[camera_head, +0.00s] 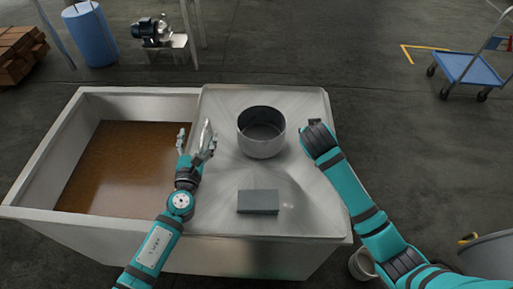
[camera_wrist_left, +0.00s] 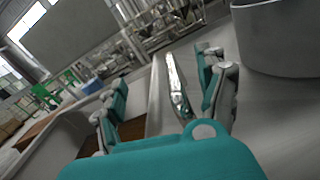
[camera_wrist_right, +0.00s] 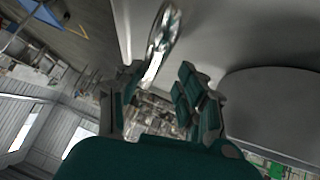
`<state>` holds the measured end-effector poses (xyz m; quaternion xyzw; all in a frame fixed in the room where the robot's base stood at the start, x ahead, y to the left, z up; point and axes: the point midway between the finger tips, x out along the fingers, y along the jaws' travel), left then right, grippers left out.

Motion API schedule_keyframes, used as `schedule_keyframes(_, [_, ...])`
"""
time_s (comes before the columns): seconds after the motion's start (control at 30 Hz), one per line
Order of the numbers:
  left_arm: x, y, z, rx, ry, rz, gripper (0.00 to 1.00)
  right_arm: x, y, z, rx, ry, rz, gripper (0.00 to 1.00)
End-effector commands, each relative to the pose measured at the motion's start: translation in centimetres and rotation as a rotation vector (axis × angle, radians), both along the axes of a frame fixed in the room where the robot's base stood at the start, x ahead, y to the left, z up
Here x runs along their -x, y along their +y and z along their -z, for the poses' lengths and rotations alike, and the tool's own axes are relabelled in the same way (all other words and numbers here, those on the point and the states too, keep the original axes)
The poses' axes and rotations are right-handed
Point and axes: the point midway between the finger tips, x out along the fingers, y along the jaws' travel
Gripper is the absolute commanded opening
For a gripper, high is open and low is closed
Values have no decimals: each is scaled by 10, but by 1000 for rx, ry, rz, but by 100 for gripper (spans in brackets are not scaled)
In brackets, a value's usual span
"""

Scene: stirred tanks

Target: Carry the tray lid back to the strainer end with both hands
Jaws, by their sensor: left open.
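The tray lid (camera_head: 225,175) is a brushed grey metal sheet lying over the right part of the tray (camera_head: 38,165). A shiny upright handle (camera_head: 206,133) stands at its left edge; in the left wrist view the handle (camera_wrist_left: 177,88) shows between the fingers. My left gripper (camera_head: 196,141) is open around or just short of it; contact is not clear. My right gripper (camera_head: 318,128) is at the lid's right edge, its fingers mostly hidden from the head. In the right wrist view its fingers are apart, with the right handle (camera_wrist_right: 161,42) ahead of them.
A round grey pot (camera_head: 261,145) and a dark grey block (camera_head: 258,202) stand on the lid. The tray's uncovered left part holds brown liquid (camera_head: 115,165). A pump (camera_head: 155,32), a blue drum (camera_head: 90,35) and a blue cart (camera_head: 468,68) stand beyond.

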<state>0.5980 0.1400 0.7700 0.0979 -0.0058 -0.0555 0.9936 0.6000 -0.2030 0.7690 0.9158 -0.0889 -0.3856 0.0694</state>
Motion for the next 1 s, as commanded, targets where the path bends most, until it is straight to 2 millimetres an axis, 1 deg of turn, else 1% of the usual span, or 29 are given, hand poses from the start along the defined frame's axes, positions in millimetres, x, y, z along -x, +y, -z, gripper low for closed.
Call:
schedule_keyframes(0.17, [22, 2, 1, 0, 2, 2, 74, 0, 2, 0, -3, -1, -4, 34])
schedule_keyframes(0.3, [45, 4, 1, -1, 2, 3, 74, 0, 2, 0, -3, -1, -4, 34])
schedule_keyframes(0.5, [69, 6, 0, -1, 1, 3, 74, 0, 2, 0, -4, -1, -4, 34])
schedule_keyframes(0.63, [76, 6, 0, -1, 0, 3, 74, 0, 3, 0, -4, -1, -4, 34])
schedule_keyframes(0.9, [77, 6, 0, 0, -1, 2, 74, 0, 3, 0, -4, -1, -4, 34])
schedule_keyframes(0.93, [77, 6, 0, -1, -1, 2, 74, 0, 3, 0, -4, 0, -5, 40])
schedule_keyframes(1.0, [77, 6, 0, -1, -1, 2, 74, 0, 2, 0, -4, 0, -5, 49])
